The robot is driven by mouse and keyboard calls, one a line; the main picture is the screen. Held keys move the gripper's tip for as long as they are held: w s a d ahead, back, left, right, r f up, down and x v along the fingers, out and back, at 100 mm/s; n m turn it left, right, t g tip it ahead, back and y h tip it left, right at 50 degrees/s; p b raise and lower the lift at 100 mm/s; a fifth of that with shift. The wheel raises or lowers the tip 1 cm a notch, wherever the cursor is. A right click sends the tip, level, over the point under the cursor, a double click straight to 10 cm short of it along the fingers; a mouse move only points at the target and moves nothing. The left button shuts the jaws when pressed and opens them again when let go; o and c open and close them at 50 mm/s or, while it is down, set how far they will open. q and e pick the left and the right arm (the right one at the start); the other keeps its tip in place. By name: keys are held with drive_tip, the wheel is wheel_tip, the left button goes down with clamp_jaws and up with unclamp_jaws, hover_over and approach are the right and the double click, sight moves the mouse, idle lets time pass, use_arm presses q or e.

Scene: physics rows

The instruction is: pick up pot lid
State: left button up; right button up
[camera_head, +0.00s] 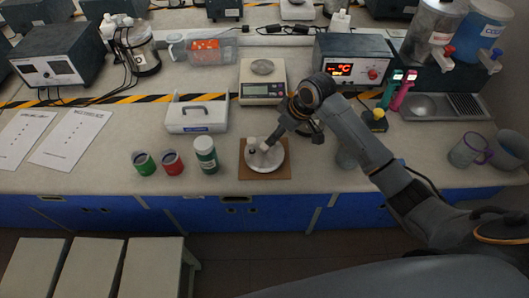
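A round grey-white lid-like disc (268,165) lies flat on a brown square board (286,174) near the front edge of the bench. My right gripper (260,147) comes down over the disc from the upper right, with its tip at the disc's upper left part. A small pale and dark piece shows beside the tip, and I cannot tell whether it is a knob or a finger. The tip is too small to show whether it is open or shut, or whether it touches the disc. My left gripper is not in view.
A green-and-white jar (205,155), a red jar (173,163) and a green jar (144,164) stand left of the board. A white carry box (197,115) and a scale (262,84) stand behind. A purple-handled mug (466,151) is at the right.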

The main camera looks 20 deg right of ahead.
sight(265, 146)
drive_tip(key=x, duration=0.4)
drive_tip(key=shift+r, duration=0.1)
drive_tip(key=p+x, duration=0.1)
drive_tip(key=x, duration=0.3)
drive_tip(key=shift+a+f+p, duration=0.25)
drive_tip(key=shift+f+p, duration=0.05)
drive_tip(key=shift+p, duration=0.1)
drive_tip(key=shift+w+a+f, duration=0.1)
drive_tip(key=shift+w+f, duration=0.1)
drive_tip(key=shift+f, duration=0.25)
clamp_jaws()
